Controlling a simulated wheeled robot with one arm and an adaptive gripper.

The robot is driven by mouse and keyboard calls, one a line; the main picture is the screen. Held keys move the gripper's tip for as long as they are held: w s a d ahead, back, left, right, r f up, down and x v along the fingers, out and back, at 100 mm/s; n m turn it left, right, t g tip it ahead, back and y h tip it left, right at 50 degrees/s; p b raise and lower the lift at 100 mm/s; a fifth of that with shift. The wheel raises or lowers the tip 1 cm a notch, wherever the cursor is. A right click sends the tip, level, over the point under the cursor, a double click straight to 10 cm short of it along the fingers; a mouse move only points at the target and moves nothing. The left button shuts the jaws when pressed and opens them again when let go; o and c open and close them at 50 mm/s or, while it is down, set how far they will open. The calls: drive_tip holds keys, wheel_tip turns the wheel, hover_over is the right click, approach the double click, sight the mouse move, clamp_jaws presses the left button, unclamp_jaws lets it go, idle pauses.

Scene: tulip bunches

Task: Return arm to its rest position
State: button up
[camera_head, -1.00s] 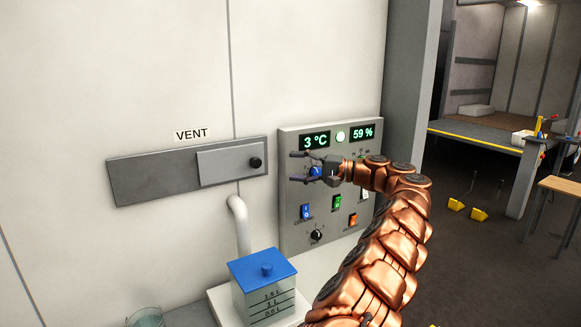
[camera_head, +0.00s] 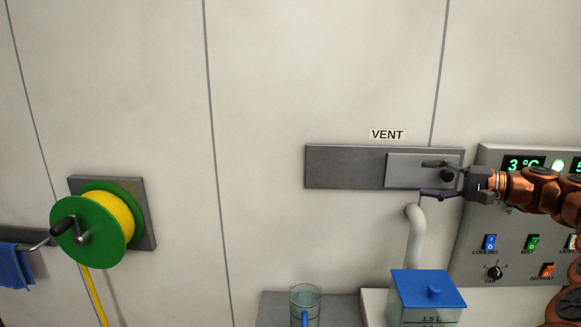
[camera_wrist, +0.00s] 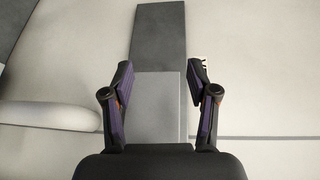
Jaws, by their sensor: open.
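My gripper (camera_head: 436,179) is at the right of the head view, at the end of my copper-coloured arm (camera_head: 545,190). Its jaws are open and point left, with nothing between them. In the wrist view the open fingers (camera_wrist: 161,100) frame the light grey vent plate (camera_wrist: 158,110), and no object is held. Much of my arm is cut off by the right edge.
A control panel (camera_head: 465,235) with displays, switches and a fan dial is partly behind my arm. Below are a blue-lidded container (camera_head: 428,290), a white pipe (camera_head: 415,235) and a glass (camera_head: 305,303). A green and yellow hose reel (camera_head: 95,232) and blue cloth (camera_head: 14,267) hang left. The middle wall is bare.

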drive_tip(key=s+a+f+n+g+h, duration=0.15)
drive_tip(key=s+a+g, duration=0.35)
drive_tip(key=a, duration=0.6)
drive_tip(key=s+a+f+n+g+h, duration=0.1)
drive_tip(key=s+a+f+n+g, duration=0.15)
drive_tip(key=s+a, duration=0.65)
drive_tip(key=s+a+f+n+g+h, duration=0.1)
drive_tip(key=s+a+f+n+h, duration=0.1)
drive_tip(key=s+a+f, duration=0.35)
drive_tip(key=s+d+f+h, duration=0.3)
drive_tip(key=s+f, duration=0.2)
drive_tip(key=s, duration=0.3)
drive_tip(key=s+d+f+g+h, duration=0.1)
drive_tip(key=s+d+f+h, duration=0.2)
drive_tip(key=s, duration=0.5)
drive_tip(key=s+d+f+g+h, duration=0.1)
drive_tip(key=s+d+f+h, duration=0.2)
drive_tip(key=s+f, duration=0.4)
drive_tip(key=shift+s+d+n+h, duration=0.4)
drive_tip(key=shift+s+d, duration=0.25)
drive_tip(key=shift+s, duration=0.2)
drive_tip(key=shift+d, duration=0.1)
